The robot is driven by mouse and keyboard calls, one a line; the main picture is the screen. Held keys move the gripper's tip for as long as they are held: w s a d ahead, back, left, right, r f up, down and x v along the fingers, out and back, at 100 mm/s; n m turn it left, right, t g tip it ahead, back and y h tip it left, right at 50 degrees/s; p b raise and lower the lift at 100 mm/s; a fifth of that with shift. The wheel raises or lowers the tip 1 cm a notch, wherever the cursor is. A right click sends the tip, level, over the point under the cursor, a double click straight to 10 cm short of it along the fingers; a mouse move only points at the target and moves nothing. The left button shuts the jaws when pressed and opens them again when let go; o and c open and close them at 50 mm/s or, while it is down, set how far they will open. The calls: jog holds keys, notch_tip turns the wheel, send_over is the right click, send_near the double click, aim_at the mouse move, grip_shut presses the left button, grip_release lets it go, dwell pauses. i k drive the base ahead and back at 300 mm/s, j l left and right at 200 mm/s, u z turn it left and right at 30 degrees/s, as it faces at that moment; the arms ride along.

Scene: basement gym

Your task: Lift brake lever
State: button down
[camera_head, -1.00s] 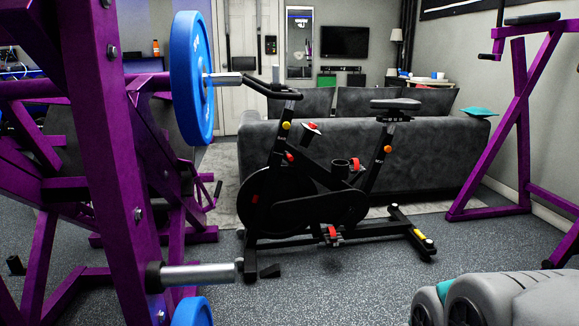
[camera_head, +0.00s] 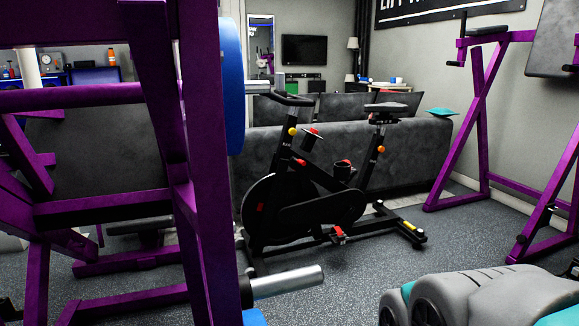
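A black exercise bike (camera_head: 305,205) stands upright on the gym floor in the middle of the view, in front of a grey sofa. A small black part with a red top (camera_head: 312,132) sticks up from its frame behind the handlebar (camera_head: 290,98). My gripper is not in view. A grey and teal part of my own body fills the lower right corner, apart from the bike.
A purple weight rack (camera_head: 205,200) stands close at the left, with a blue plate (camera_head: 233,85) and a metal peg (camera_head: 288,282) jutting toward the bike. The grey sofa (camera_head: 420,150) is behind the bike. Another purple frame (camera_head: 482,130) stands right. Floor (camera_head: 345,265) before the bike is clear.

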aim_at(303, 163)
jog(key=i+l, duration=0.1)
jog(key=l, duration=0.3)
jog(key=i+l, duration=0.65)
jog(key=l, duration=0.15)
jog(key=i+j, duration=0.1)
jog(key=i, duration=0.25)
jog(key=i+j, duration=0.1)
jog(key=i, duration=0.25)
